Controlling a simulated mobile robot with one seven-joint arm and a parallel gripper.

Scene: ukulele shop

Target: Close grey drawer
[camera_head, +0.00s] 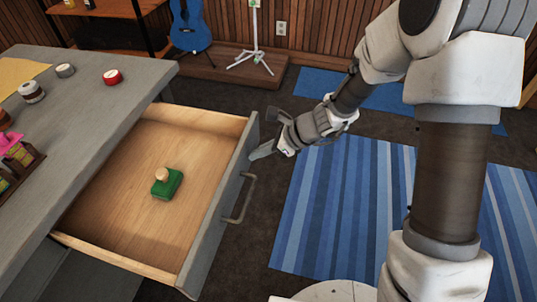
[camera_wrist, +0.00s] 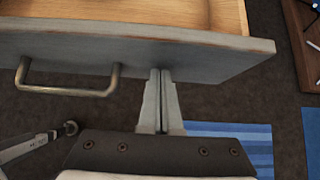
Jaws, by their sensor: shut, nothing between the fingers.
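The grey drawer (camera_head: 222,205) stands pulled out from the grey table (camera_head: 90,115). Its inside is light wood, and a green block with a wooden knob (camera_head: 167,182) lies in it. A metal bar handle (camera_head: 241,198) is on its front. My gripper (camera_head: 252,156) is shut and empty at the outer side of the drawer front, toward the far end, beyond the handle. In the wrist view the shut fingertips (camera_wrist: 160,72) meet the grey drawer front (camera_wrist: 205,55), to the right of the handle (camera_wrist: 68,88). Whether they touch it is hard to tell.
Small jars, a red tape roll (camera_head: 112,76) and a rack with a pink item (camera_head: 16,150) are on the tabletop. A blue striped rug (camera_head: 335,210) covers floor right of the drawer. A blue ukulele (camera_head: 190,27) and a white stand (camera_head: 255,45) are at the back.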

